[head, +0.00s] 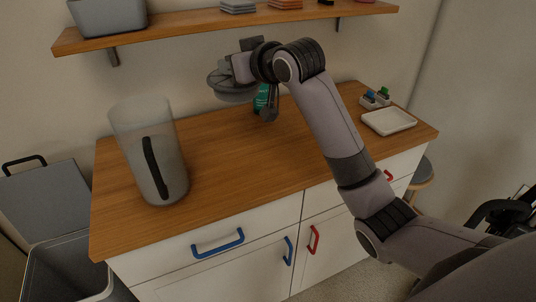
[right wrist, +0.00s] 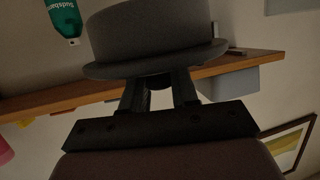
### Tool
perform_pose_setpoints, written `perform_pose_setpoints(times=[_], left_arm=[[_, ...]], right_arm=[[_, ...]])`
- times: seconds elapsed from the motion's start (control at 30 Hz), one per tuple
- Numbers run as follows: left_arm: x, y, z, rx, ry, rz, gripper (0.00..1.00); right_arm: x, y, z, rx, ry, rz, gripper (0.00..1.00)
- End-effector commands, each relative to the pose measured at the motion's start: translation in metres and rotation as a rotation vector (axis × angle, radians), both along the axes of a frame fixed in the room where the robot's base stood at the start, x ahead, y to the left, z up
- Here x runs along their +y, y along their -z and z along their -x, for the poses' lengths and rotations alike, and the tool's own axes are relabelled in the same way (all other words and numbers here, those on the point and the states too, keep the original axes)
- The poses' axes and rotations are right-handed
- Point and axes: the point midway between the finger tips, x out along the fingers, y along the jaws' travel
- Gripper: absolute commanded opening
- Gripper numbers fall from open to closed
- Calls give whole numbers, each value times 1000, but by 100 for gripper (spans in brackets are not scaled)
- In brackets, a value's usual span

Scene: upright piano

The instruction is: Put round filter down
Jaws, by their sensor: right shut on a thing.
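The round filter (head: 232,88) is grey and shaped like a shallow cup with a wide rim. My right gripper (head: 240,68) is shut on it and holds it above the back of the wooden counter (head: 225,150), below the wall shelf. In the right wrist view the filter (right wrist: 155,40) fills the top middle, with its rim at the fingers of the right gripper (right wrist: 160,92). The filter appears apart from the counter. My left gripper is not in view.
A translucent container (head: 133,125) with a black handle stands at the counter's left. A green bottle (head: 261,98) is partly hidden behind my right arm. A white tray (head: 388,122) and a small holder (head: 374,100) are at the right. The shelf (head: 190,25) overhangs. The counter's middle is clear.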

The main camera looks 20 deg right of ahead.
Motion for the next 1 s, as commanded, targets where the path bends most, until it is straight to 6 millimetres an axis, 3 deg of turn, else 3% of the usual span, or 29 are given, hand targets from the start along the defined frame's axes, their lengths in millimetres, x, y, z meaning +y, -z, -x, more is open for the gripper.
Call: perform_pose_setpoints(times=[0.17,0.6,0.7,1.0], left_arm=[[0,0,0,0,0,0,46],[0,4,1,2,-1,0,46],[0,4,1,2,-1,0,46],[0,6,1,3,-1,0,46]], right_arm=[[0,19,3,0,10,-1,0],[0,132,4,3,11,0,0],[0,150,4,0,10,0,0],[0,181,4,0,10,0,0]])
